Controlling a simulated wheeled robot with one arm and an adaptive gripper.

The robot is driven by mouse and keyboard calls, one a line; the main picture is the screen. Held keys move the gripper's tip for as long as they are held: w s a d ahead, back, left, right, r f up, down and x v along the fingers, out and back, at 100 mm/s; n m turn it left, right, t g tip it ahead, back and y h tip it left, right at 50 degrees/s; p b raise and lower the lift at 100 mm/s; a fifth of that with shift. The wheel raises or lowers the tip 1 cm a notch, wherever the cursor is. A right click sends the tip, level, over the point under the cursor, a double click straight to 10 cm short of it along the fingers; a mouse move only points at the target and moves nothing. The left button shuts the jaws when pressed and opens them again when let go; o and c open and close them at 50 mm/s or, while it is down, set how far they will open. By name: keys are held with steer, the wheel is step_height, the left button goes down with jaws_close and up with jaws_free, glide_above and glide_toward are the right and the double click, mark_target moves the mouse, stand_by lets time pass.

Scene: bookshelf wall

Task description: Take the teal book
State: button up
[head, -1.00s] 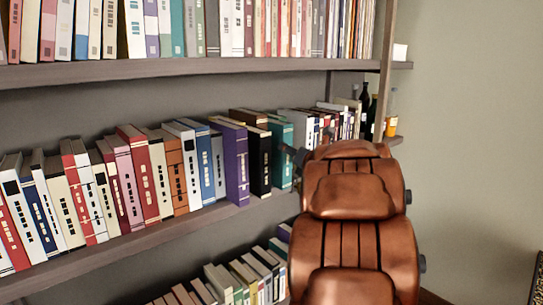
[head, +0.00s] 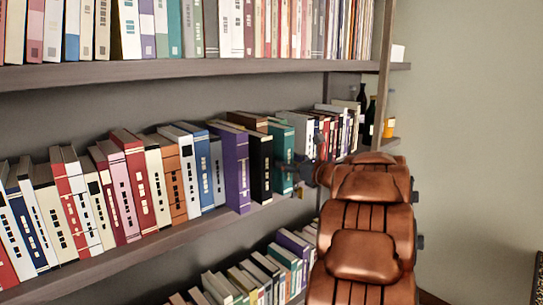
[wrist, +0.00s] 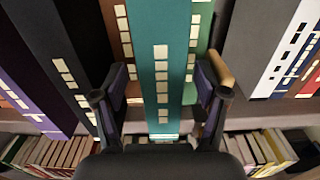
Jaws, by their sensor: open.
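The teal book (head: 283,152) stands upright on the middle shelf, right of a thick black book. In the wrist view the teal book (wrist: 161,60) fills the centre, its spine with pale squares facing me. My gripper (wrist: 161,85) is open and empty, one finger at each side of the teal spine. The fingers overlap the neighbouring brown book (wrist: 117,30) and green book (wrist: 200,30) in view; I cannot tell whether they touch anything. In the head view my gripper (head: 303,168) is small and partly hidden by my arm, close to the teal book.
A purple book (head: 237,165) and black book (head: 261,163) stand to the left. A grey-white book (wrist: 265,45) is to the right in the wrist view. The shelf board (head: 150,237) runs below, with another book row lower down. Bottles (head: 370,118) stand at the shelf's right end.

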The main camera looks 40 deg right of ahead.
mark_target(278, 157)
steer(key=w+p, duration=0.1)
steer(key=w, duration=0.2)
steer(key=shift+w+d+p, duration=0.1)
steer(key=shift+p, duration=0.25)
steer(key=shift+w+d+f, duration=0.1)
steer(key=shift+w, duration=0.65)
steer(key=shift+c, duration=0.4)
jaws_close()
